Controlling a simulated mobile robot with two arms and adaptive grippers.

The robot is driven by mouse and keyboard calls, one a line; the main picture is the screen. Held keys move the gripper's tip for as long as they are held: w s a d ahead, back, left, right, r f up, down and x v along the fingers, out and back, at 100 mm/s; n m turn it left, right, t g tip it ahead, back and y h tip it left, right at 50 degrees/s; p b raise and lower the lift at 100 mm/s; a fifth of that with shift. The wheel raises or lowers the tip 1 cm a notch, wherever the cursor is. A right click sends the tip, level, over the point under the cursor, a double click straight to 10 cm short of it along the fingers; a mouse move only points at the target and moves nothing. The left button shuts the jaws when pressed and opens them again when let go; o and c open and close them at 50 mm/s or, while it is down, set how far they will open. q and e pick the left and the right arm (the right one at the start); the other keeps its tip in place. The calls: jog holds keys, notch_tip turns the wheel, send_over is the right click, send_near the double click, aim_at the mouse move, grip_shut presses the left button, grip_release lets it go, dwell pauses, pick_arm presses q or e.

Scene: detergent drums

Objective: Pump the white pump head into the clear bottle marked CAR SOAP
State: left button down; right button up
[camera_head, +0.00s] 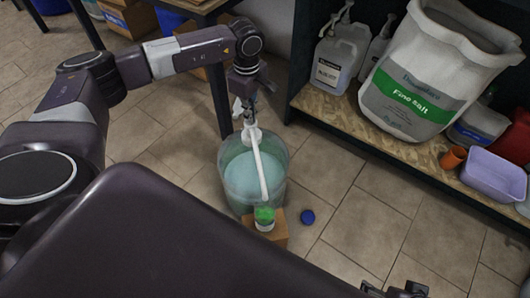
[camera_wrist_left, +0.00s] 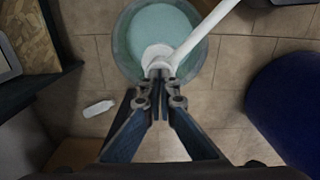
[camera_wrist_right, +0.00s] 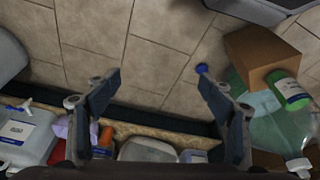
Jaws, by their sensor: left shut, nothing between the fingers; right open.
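The white pump head (camera_head: 252,133) stands on a clear drum (camera_head: 232,185) of teal liquid. Its long spout (camera_head: 262,172) reaches down to a small clear bottle (camera_head: 264,225) with a green top or label, on a cardboard box (camera_head: 278,233). The bottle's lettering is not readable; it also shows in the right wrist view (camera_wrist_right: 291,92). My left gripper (camera_head: 246,108) is shut and empty, directly above the pump head; in the left wrist view its tips (camera_wrist_left: 158,76) overlap the pump head (camera_wrist_left: 157,56), and contact is unclear. My right gripper (camera_wrist_right: 150,95) is open and empty, away from the drum.
A blue cap (camera_head: 307,217) lies on the tiled floor. A shelf (camera_head: 350,122) at right holds a large Fine Salt bag (camera_head: 420,85), a white jug (camera_head: 336,62) and a lilac tub (camera_head: 494,175). Floor between the drum and shelf is mostly clear.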

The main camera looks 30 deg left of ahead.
pick_arm(q)
jog(key=shift+r+p, duration=0.8)
jog(key=shift+r, duration=0.4)
jog(key=shift+r+p, duration=0.75)
jog(key=shift+r, duration=0.6)
pick_arm(e)
notch_tip(320, 180, down, 12)
jog(key=shift+a+f+g, duration=0.15)
jog(key=shift+g, duration=0.25)
pick_arm(q)
jog(key=shift+f, duration=0.15)
